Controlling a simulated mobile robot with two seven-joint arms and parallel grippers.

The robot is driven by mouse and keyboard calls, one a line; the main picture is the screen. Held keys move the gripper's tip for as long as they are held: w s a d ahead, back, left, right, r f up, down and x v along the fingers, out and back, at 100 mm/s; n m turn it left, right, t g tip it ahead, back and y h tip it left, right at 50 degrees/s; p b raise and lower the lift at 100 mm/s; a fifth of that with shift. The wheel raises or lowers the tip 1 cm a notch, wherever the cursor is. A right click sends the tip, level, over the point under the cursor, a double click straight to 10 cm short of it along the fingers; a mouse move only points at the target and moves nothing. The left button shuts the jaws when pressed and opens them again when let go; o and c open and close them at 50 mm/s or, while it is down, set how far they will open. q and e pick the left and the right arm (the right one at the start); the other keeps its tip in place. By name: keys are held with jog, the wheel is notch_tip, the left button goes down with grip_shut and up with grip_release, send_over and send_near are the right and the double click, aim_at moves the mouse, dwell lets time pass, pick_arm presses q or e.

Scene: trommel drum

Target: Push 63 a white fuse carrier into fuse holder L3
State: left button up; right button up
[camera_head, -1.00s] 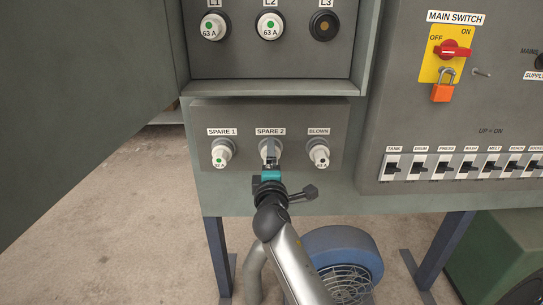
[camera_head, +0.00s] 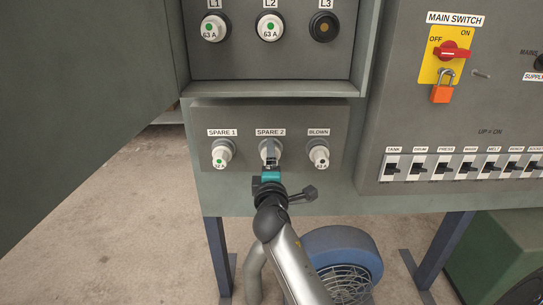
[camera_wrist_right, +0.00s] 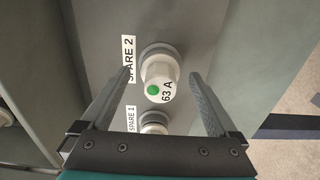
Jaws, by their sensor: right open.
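Fuse holder L3 (camera_head: 324,26) is an empty dark round socket with a brownish centre at the upper right of the fuse box. A white fuse carrier marked 63 A (camera_wrist_right: 160,81), with a green dot, sits in the SPARE 2 seat. In the head view my arm mostly hides that carrier. My right gripper (camera_head: 270,155) is at SPARE 2. In the right wrist view its two fingers (camera_wrist_right: 165,92) stand open on either side of the carrier, with visible gaps. My left gripper is not in view.
White carriers sit in SPARE 1 (camera_head: 222,153), BLOWN (camera_head: 319,155), L1 (camera_head: 213,28) and L2 (camera_head: 270,27). A ledge (camera_head: 275,90) juts out between the rows. A grey door (camera_head: 80,110) hangs open at left. The main switch (camera_head: 452,50) with an orange padlock is at right.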

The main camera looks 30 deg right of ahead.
grip_shut()
dwell(0.8)
jog(key=shift+s+a, duration=0.1)
jog(key=p+v, duration=0.1)
jog(key=v, duration=0.4)
jog(key=shift+s+a, duration=0.2)
jog(key=shift+s, duration=0.1)
dwell(0.8)
dwell(0.3)
jog(key=shift+v, duration=2.5)
